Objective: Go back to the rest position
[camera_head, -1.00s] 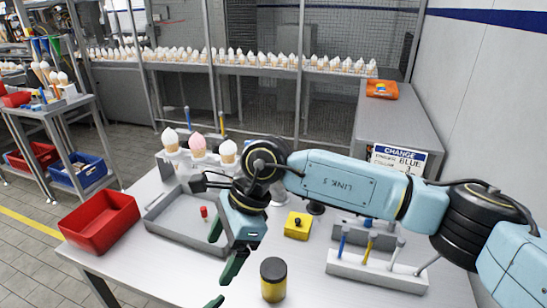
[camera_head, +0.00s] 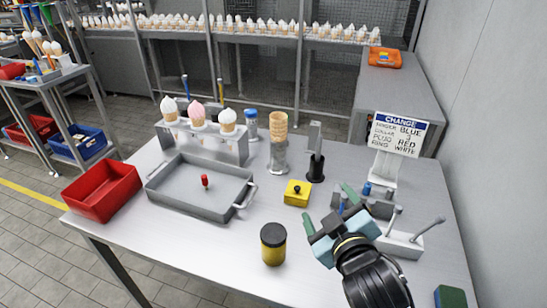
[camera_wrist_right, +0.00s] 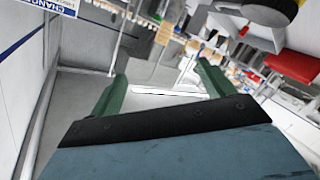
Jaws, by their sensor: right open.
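My right gripper (camera_head: 329,208) is at the right of the table in the head view, in front of the tool rack, with its green fingers spread and nothing between them. In the right wrist view its two green fingers (camera_wrist_right: 160,85) stand wide apart with open air between them. The tool rack (camera_head: 400,243) is partly hidden behind the gripper and wrist. My left gripper is not in view.
The table (camera_head: 225,250) also holds a red bin (camera_head: 102,192), a grey tray (camera_head: 200,207), a cone stand (camera_head: 240,150), a yellow box (camera_head: 297,194), a yellow jar (camera_head: 273,246) and a sign (camera_head: 396,134).

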